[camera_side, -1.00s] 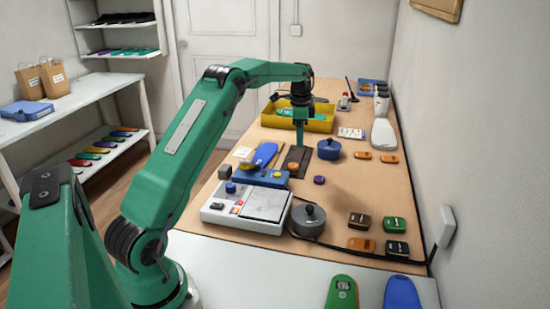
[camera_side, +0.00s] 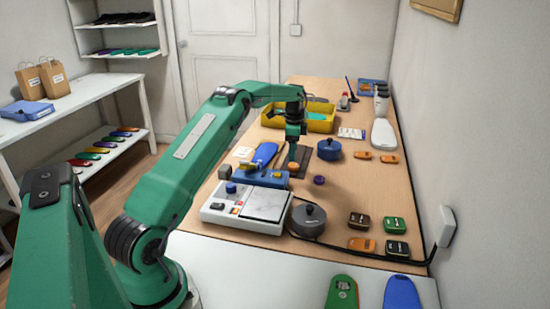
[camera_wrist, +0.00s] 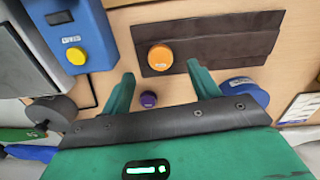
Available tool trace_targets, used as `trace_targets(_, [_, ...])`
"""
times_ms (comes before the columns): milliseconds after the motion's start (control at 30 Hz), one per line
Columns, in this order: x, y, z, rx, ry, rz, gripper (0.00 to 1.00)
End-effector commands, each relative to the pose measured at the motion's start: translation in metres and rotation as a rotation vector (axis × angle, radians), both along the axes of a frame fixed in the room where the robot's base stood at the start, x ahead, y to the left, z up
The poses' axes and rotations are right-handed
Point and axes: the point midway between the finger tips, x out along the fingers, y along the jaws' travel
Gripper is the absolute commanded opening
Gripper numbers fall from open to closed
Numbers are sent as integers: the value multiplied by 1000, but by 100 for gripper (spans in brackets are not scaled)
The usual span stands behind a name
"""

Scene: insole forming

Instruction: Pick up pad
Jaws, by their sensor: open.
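An orange round pad (camera_wrist: 160,57) lies flat on a dark brown sheet (camera_wrist: 210,42) in the wrist view, near the sheet's left end. In the side view the pad (camera_side: 293,168) shows at the near end of the sheet (camera_side: 304,157). My gripper (camera_wrist: 160,71) is open, with its two green fingers spread apart, one to each side of the pad in the picture, and nothing between them. In the side view my gripper (camera_side: 292,158) points down above the sheet, just behind the pad. Whether the fingertips touch anything is unclear.
A small purple disc (camera_side: 319,180) lies near the sheet. A blue press (camera_side: 262,178), a white machine (camera_side: 235,215), a blue pot (camera_side: 329,149) and a grey pot (camera_side: 308,216) stand close by. A yellow tray (camera_side: 318,124) is farther back.

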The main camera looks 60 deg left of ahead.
Motion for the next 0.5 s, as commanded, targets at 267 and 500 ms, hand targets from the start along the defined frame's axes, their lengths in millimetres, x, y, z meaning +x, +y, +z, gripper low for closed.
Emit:
trace_targets(267, [0,-1,-7,0,1,0,61])
trace_targets(500, [2,-2,-33,-1,2,0,61])
